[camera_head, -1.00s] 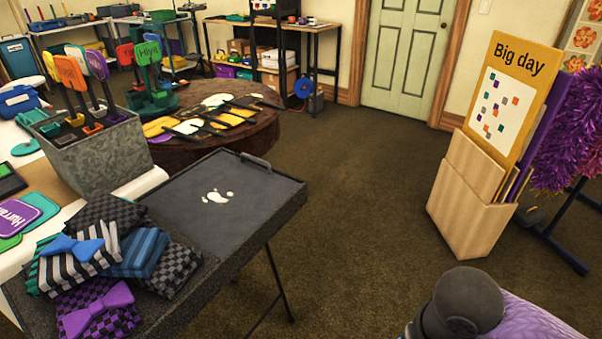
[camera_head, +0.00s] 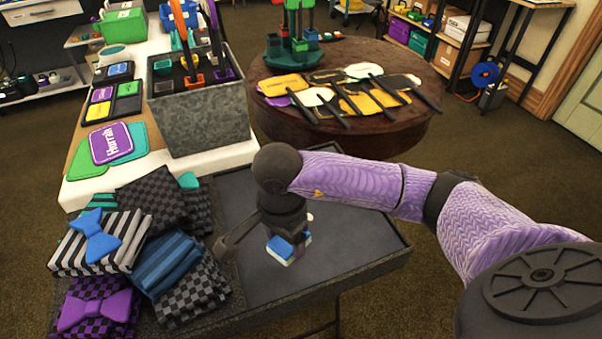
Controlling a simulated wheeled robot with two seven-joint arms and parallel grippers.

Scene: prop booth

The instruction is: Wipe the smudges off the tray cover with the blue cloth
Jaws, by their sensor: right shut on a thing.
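The dark grey tray cover (camera_head: 350,266) lies flat on the stand at the lower middle. My right gripper (camera_head: 287,236) is over the tray cover, pointing down, shut on the blue cloth (camera_head: 281,251). The cloth is a small blue pad with a pale lower edge. It is at or just above the surface; I cannot tell whether it touches. A small white smudge (camera_head: 309,217) shows just right of the gripper. Any other smudges are hidden behind the gripper and arm, if there. My left gripper is not in view.
Folded checked and striped cloths (camera_head: 150,205) with bow ties crowd the tray's left side. A grey metal bin (camera_head: 205,128) of paddles stands behind. A round brown table (camera_head: 390,125) with masks and sign paddles stands beyond. The tray's right part is clear.

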